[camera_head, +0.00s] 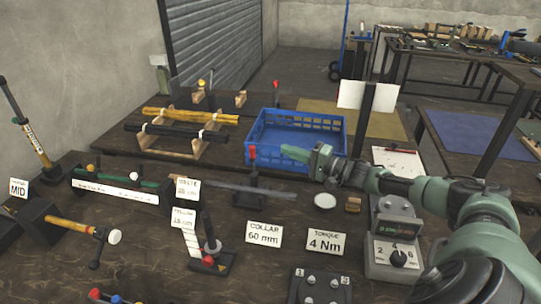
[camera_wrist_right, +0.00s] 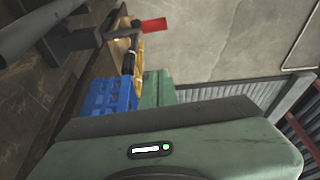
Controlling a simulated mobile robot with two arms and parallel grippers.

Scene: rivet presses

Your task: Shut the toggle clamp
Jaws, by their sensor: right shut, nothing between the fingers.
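A toggle clamp with an upright red-tipped handle (camera_head: 252,154) stands on a dark base (camera_head: 250,197) in the middle of the bench, at the end of a long grey bar (camera_head: 208,186). Its red grip (camera_wrist_right: 152,25) also appears near the top of the right wrist view, on a dark arm. My right gripper (camera_head: 284,149) is shut and empty, pointing left. It is just right of the handle in the head view, in front of the blue crate. In the wrist view its green fingers (camera_wrist_right: 158,88) appear apart from the red grip. My left gripper is not in view.
The blue crate (camera_head: 262,135) stands behind the gripper. A second red-knobbed fixture (camera_head: 208,261) stands nearer the front, with label cards for collar (camera_head: 264,235) and torque (camera_head: 325,242) to its right. A dial box (camera_head: 397,256) sits below my right arm.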

